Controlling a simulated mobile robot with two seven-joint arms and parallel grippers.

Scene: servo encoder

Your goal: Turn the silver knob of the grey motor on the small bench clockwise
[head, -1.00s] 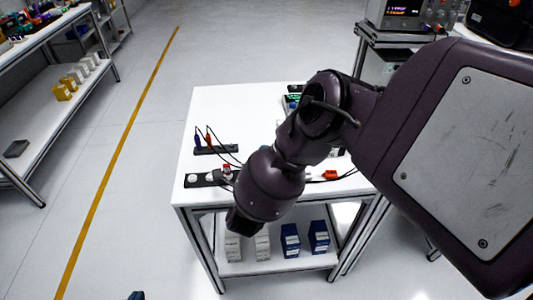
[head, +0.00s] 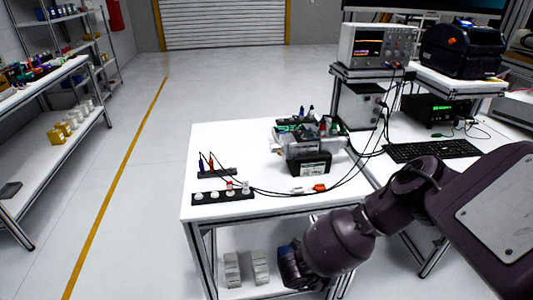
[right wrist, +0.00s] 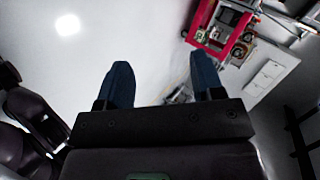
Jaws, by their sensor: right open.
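The small white bench (head: 225,145) stands in the middle of the head view. The grey motor (head: 300,146) sits in a cluster of parts on its top, towards the right; I cannot pick out its silver knob at this size. My right arm comes in from the right, its wrist low in front of the bench's front edge, below and apart from the motor. In the right wrist view my right gripper (right wrist: 162,72) shows two blue fingers wide apart with nothing between them. My left gripper is not in view.
A black strip with white knobs (head: 223,195) and a strip with plugs (head: 217,172) lie on the bench's left. Black cables and an orange connector (head: 319,187) lie near the front. An oscilloscope (head: 376,45) stands behind right. The bench's back left is clear.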

